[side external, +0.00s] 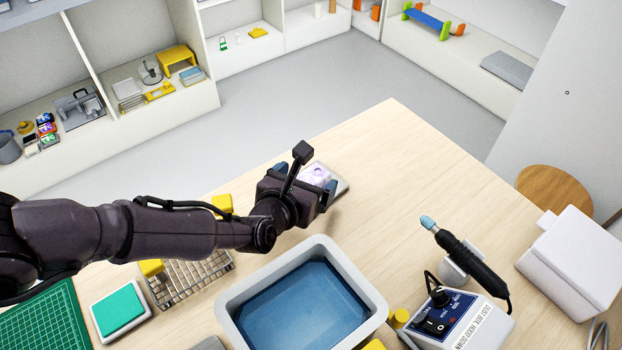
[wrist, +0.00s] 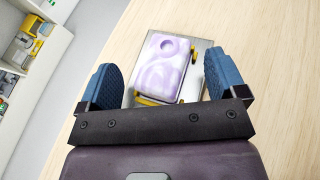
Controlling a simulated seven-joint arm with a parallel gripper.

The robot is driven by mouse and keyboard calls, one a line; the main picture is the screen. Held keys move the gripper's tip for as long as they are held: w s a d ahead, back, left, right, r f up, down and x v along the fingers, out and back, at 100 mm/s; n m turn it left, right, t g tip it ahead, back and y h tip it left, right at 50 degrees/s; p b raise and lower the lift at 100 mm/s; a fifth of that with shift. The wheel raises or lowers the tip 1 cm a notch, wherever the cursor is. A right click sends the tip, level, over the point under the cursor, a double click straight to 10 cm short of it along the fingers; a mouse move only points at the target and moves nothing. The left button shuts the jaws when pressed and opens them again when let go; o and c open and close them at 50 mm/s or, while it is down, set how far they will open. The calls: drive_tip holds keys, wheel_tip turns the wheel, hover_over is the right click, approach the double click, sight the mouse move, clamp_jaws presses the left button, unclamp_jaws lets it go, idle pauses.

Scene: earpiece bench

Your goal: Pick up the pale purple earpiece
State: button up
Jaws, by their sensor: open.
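The pale purple earpiece (wrist: 163,68) shows in the wrist view as a rounded block with a swirled surface and a round dark purple spot near its top. It lies on a grey metal plate (wrist: 203,48) with small yellow pieces at its edges. In the side external view the earpiece (side external: 315,174) is partly hidden by my gripper (side external: 312,184). My gripper (wrist: 160,62) is open, with one blue ribbed finger on each side of the earpiece and visible gaps between. Nothing is held. I cannot tell the fingertips' height above the plate.
A grey tray with a blue inside (side external: 228,301) stands in front of my arm. A wire rack (side external: 190,281), a green-topped pad (side external: 119,310) and yellow blocks are near it. Table right of the plate is clear.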

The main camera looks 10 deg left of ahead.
drive_tip(key=shift+w+d+f, duration=0.1)
drive_tip(key=shift+w, duration=0.15)
drive_tip(key=c, duration=1.3)
